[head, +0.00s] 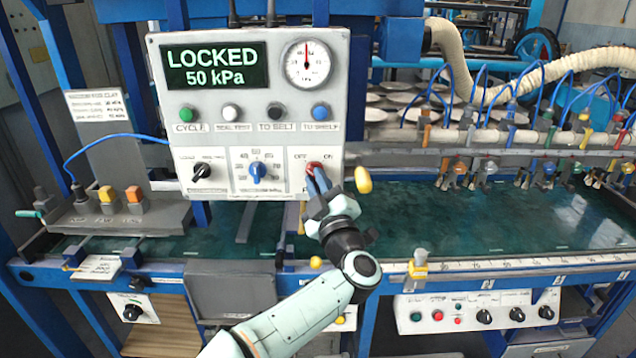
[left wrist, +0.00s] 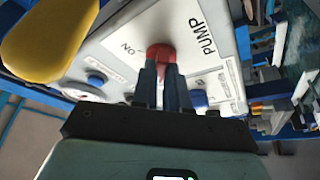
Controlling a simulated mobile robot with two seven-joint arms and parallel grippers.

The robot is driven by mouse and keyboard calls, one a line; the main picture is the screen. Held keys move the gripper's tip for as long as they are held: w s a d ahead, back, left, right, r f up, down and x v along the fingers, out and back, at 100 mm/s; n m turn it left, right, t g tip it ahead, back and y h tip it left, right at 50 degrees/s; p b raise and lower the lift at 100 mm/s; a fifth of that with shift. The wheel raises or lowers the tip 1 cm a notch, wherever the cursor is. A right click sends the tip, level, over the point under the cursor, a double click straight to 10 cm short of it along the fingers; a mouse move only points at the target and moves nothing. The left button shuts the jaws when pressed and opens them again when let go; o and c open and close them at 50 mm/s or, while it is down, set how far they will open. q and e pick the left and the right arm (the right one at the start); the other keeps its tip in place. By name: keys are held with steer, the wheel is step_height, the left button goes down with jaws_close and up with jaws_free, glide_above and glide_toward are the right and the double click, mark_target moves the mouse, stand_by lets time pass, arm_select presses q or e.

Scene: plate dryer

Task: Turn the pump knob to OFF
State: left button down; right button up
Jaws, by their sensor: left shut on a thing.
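The red pump knob (head: 314,166) sits at the lower right of the white control panel (head: 225,130), under the labels OFF and ON. My left gripper (head: 318,180) reaches up to it from below, and its blue fingers are shut on the knob. In the left wrist view the red knob (left wrist: 160,53) shows between the fingertips (left wrist: 163,68), beside the words PUMP and ON. The fingers hide part of the knob, so its exact setting is hard to read. The panel display (head: 217,67) reads LOCKED 50 kPa. My right gripper is not in view.
A yellow knob (head: 363,180) sticks out just right of my left gripper, and it looms large in the left wrist view (left wrist: 45,40). A blue dial (head: 257,172) and a black selector (head: 202,173) sit left of the pump knob. Hoses and clamps fill the right side.

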arm_select(q)
steer(key=c, duration=1.1)
jaws_free()
steer(key=shift+c, duration=0.2)
steer(key=b+v, duration=0.2)
steer(key=v, duration=1.1)
steer(key=shift+s, duration=0.2)
steer(key=shift+f, duration=0.1)
